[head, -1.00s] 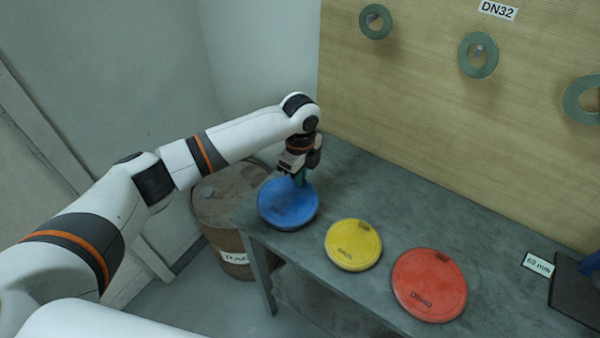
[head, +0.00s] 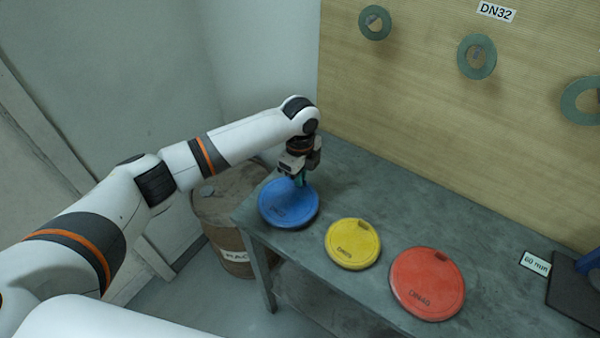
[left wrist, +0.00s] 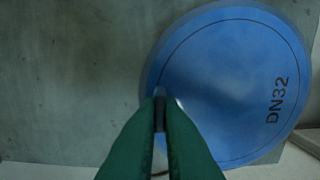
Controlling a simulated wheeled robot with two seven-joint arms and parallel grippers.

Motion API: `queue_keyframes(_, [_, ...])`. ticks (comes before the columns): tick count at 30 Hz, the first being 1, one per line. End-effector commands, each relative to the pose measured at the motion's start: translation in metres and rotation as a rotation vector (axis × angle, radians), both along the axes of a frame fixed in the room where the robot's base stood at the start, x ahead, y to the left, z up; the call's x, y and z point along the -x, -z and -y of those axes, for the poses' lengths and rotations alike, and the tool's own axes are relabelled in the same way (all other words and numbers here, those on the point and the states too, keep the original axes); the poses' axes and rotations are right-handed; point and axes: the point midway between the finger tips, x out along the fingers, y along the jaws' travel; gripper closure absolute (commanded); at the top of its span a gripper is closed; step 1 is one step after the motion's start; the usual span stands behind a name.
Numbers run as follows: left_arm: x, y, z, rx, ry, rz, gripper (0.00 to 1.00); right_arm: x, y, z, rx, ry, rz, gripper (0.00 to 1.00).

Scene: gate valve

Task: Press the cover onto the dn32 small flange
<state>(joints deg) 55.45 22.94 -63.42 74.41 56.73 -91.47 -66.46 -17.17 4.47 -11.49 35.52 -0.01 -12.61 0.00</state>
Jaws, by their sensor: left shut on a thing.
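The blue round cover (head: 288,205) lies on the left end of the grey bench in the head view. In the left wrist view the blue cover (left wrist: 235,85) carries the marking DN32. My left gripper (head: 300,180) points down at the cover's upper edge. Its green fingers (left wrist: 161,110) are close together on a small dark part at the cover's edge, which looks like its tab. The DN32 label (head: 496,11) is on the wooden board, above a green ring (head: 463,58). I cannot tell which ring is the small flange. My right gripper is not in view.
A yellow cover (head: 353,245) and a red cover (head: 427,285) lie on the bench (head: 400,215) to the right. A 60 mm label (head: 535,263) stands further right. A brown drum (head: 225,225) stands by the bench's left end.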

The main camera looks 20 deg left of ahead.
Motion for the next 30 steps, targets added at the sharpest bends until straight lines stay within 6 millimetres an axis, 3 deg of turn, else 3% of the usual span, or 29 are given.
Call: queue_keyframes(30, [-0.0005,0.0018,0.0001,-0.001,0.000,0.001,1.00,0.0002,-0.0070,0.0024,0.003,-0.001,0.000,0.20])
